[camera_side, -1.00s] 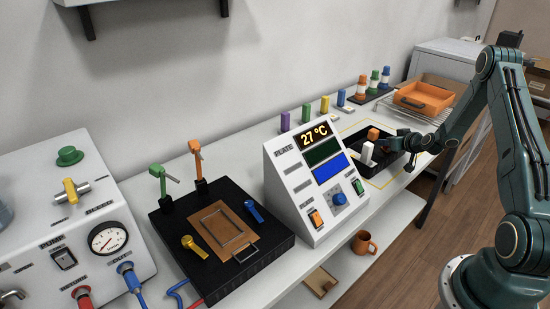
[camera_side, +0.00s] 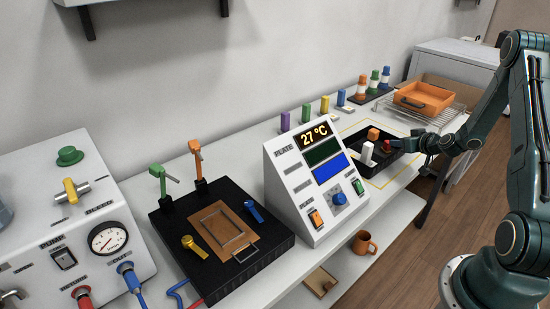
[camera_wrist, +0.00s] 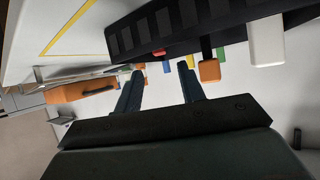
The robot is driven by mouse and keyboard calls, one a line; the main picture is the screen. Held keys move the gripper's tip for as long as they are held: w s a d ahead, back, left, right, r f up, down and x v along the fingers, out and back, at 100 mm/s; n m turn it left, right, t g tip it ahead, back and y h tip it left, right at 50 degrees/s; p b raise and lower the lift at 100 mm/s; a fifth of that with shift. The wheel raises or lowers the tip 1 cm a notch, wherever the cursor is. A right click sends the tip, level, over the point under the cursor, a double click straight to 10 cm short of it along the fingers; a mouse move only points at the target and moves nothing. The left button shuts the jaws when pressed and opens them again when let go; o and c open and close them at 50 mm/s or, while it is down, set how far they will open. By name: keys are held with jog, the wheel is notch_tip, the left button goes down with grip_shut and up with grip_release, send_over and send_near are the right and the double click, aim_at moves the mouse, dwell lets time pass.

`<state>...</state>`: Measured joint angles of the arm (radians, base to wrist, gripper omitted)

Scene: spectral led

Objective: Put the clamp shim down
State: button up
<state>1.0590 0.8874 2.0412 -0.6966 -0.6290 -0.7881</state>
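A small red piece (camera_side: 387,146) stands in the black tray (camera_side: 383,180), beside a white block (camera_side: 367,153) and an orange block (camera_side: 373,134). No label shows which piece is the clamp shim; the red one may be it. My gripper (camera_side: 408,143) is at the tray's right side, its tips close to the red piece. In the wrist view my gripper's two fingers (camera_wrist: 160,80) are spread apart with nothing held between them. The red piece (camera_wrist: 159,52), orange block (camera_wrist: 209,71) and white block (camera_wrist: 267,42) show beyond them.
A white console (camera_side: 320,180) reading 27 °C stands left of the tray. An orange tray (camera_side: 423,97) on a wire rack is behind my gripper. Several coloured posts stand along the wall. A yellow outline surrounds the black tray, near the bench's edge.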

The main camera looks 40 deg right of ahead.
dwell(0.3)
jog(key=w+a+r+n+g+y, duration=0.1)
jog(key=a+r+n+y, duration=0.2)
jog(key=a+r, duration=0.75)
jog(key=w+a+r+n+g+y, duration=0.1)
jog(key=w+a+r+n+y, duration=0.1)
jog(key=a+r, duration=0.9)
jog(key=s+a+r+g, duration=0.2)
jog(key=s+a+r, duration=0.1)
jog(key=s+a, duration=1.15)
jog(key=s, duration=0.3)
jog(key=s+a+r+g, duration=0.1)
jog(key=s+a, duration=0.2)
jog(key=s, duration=0.3)
jog(key=shift+s+a+g, duration=0.25)
jog(key=shift+a+g, duration=0.05)
jog(key=shift+a, duration=0.1)
jog(key=shift+r, duration=0.1)
